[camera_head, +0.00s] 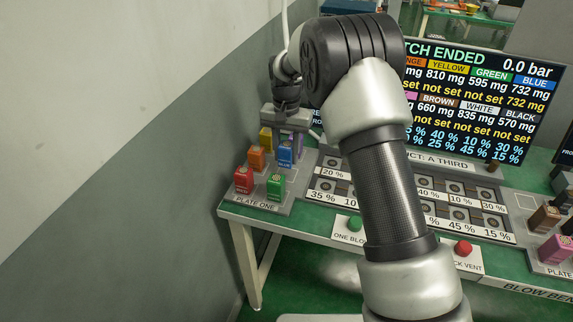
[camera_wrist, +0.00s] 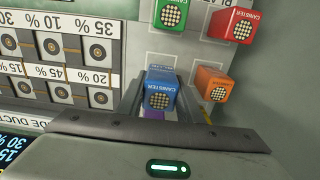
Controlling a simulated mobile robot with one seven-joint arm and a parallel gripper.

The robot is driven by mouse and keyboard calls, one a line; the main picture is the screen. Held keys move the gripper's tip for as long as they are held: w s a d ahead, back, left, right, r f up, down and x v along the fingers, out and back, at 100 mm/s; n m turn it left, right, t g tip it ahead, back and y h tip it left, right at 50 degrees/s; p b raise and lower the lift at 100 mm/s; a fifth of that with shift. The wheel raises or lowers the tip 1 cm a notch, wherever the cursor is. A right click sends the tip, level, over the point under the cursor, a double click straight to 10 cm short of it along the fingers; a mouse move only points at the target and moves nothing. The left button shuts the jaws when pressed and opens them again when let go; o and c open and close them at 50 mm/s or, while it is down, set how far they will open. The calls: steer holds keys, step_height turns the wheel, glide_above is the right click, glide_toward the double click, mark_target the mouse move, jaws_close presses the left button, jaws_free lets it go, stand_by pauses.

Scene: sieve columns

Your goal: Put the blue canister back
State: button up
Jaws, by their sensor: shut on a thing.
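Whether the canister's base touches the plate is hidden.
Red (camera_head: 243,180), green (camera_head: 276,187), orange (camera_head: 257,158) and yellow (camera_head: 265,138) canisters stand close by on plate one. A purple piece (camera_wrist: 153,114) shows just behind the blue canister. The wall is close on the left; a grid of labelled sockets (camera_head: 329,186) lies to the right.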

mark_target(286, 163)
steer(key=shift+f, duration=1.95)
steer(key=shift+f+b, duration=0.15)
steer(key=shift+b, duration=0.15)
steer(key=o, duration=1.2)
